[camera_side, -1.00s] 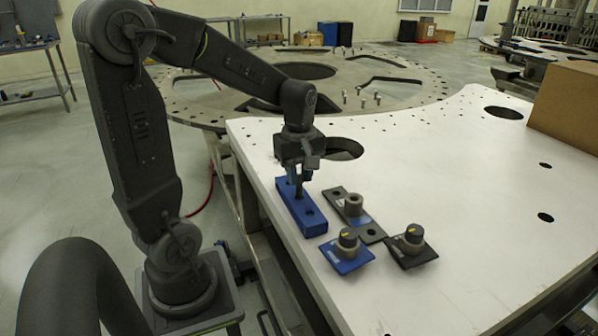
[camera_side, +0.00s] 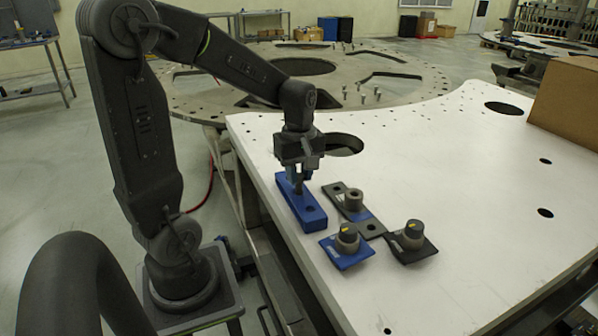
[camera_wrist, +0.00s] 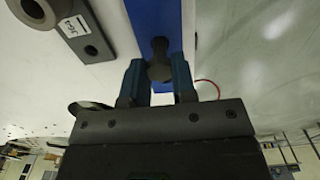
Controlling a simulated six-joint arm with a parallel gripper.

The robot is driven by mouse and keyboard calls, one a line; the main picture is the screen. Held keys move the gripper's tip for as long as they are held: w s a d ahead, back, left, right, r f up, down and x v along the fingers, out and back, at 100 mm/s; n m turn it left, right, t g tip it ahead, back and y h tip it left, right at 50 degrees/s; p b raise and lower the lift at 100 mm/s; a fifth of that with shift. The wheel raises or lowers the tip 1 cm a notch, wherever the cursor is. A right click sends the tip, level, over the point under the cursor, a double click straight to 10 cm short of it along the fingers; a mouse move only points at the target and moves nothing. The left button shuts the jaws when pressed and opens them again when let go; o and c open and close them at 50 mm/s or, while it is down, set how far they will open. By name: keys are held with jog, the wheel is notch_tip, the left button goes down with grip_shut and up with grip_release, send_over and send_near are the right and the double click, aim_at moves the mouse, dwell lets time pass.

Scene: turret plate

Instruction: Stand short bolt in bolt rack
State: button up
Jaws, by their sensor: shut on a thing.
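The blue bolt rack (camera_side: 313,221) lies on the white plate near its left edge; part of it also shows in the wrist view (camera_wrist: 147,15). My gripper (camera_side: 297,183) is over the rack's far end, pointing down. In the wrist view my gripper (camera_wrist: 156,75) is shut on the dark short bolt (camera_wrist: 159,66), which sits between its two fingers over the blue surface. The bolt's lower end is hard to make out, so I cannot tell how deep it sits in a rack hole. An open hole shows at the rack's near end.
A grey plate with a round collar (camera_side: 353,199) lies right of the rack. A blue base with a knob (camera_side: 346,252) and a black base with a knob (camera_side: 412,246) stand nearer. A cardboard box (camera_side: 572,105) is at the far right. The plate's middle is clear.

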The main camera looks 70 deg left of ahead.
jog(key=shift+f, duration=0.65)
dwell(0.6)
jog(key=o, duration=1)
jog(key=shift+c, duration=0.2)
jog(key=shift+o, duration=0.3)
jog(key=shift+o, duration=1.3)
jog(key=shift+r, duration=3.5)
